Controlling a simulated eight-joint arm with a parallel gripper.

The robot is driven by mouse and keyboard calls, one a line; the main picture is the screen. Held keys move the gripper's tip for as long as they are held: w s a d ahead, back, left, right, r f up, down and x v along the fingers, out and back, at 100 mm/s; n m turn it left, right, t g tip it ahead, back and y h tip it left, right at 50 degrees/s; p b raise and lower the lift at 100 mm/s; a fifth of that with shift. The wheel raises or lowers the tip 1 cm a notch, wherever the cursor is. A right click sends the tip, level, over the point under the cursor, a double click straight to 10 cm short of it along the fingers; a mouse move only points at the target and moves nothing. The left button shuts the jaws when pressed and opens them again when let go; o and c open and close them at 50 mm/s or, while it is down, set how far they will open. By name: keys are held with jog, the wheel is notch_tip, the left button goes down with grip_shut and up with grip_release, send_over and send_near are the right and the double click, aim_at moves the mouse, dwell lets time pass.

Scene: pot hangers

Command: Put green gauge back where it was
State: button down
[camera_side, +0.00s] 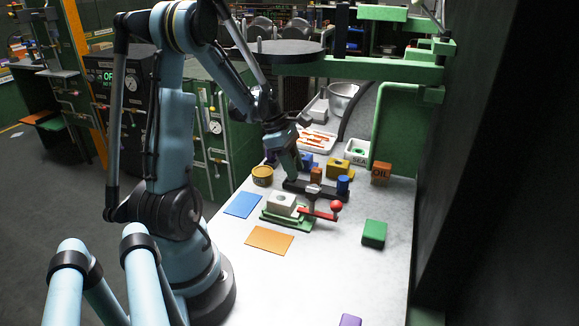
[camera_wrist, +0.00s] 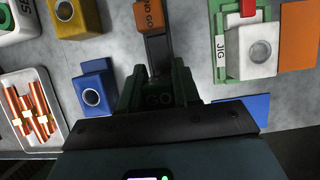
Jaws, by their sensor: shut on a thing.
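The green gauge (camera_wrist: 158,99), marked GO, sits between the fingers of my gripper (camera_wrist: 158,88) in the wrist view. My gripper is shut on it. In the side view my gripper (camera_side: 294,172) points down at the left end of the dark rack (camera_side: 328,194), and the gauge is hard to make out there. The orange NO GO gauge (camera_wrist: 149,16) stands on the rack beside it; it also shows in the side view (camera_side: 316,175). I cannot tell whether the green gauge touches the rack.
The green jig (camera_side: 283,221) with a white holed block (camera_side: 282,202) and red-knobbed clamp (camera_side: 336,206) is close in front. A rod tray (camera_side: 317,140) stands behind. The front table is mostly clear.

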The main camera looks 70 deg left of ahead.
jog(key=shift+f, duration=0.6)
jog(key=shift+f, duration=0.15)
jog(key=c, duration=0.8)
grip_release()
jog(key=shift+v, duration=2.9)
jog(key=shift+d, duration=0.1)
